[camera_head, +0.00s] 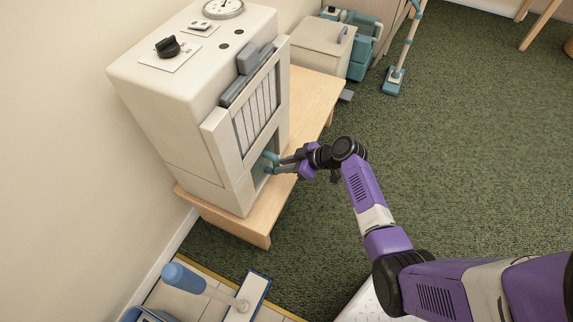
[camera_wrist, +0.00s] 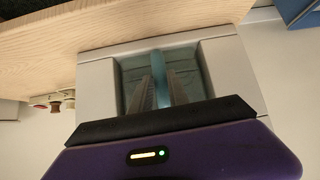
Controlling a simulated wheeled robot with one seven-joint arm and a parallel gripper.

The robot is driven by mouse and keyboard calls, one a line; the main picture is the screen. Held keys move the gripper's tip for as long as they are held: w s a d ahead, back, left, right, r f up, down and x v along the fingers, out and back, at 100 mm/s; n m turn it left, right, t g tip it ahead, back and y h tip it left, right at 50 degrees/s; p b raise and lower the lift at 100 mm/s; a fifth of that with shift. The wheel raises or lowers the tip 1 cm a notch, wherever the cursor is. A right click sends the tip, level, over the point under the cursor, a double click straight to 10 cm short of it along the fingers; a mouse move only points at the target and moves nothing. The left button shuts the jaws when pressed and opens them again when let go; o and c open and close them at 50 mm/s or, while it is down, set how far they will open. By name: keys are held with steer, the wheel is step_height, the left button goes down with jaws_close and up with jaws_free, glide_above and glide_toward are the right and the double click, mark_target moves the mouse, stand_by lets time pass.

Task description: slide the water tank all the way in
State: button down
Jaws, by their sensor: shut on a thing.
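The water tank is a translucent teal piece in the low front opening of the cream dehumidifier (camera_head: 190,90). In the wrist view the tank (camera_wrist: 132,74) sits inside the pale rectangular recess, with a light teal upright handle (camera_wrist: 160,66) at its middle. In the head view the handle (camera_head: 270,156) shows at the opening. My gripper (camera_head: 277,163) reaches in from the right, and it also shows in the wrist view (camera_wrist: 161,92). Its two grey fingers are shut on the handle. Most of the tank is hidden in the housing, and its exact depth is hard to tell.
The dehumidifier stands on a light wooden bench (camera_head: 316,95) against the wall. A cream and teal bin (camera_head: 318,45) stands beyond it. A blue-handled tool (camera_head: 193,280) and a blue bucket are at the lower left. The green carpet (camera_head: 460,130) to the right is largely clear.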

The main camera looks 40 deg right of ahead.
steer(key=c, duration=1.2)
jaws_free()
steer(key=shift+p+v, duration=1.05)
steer(key=shift+v, duration=2.9)
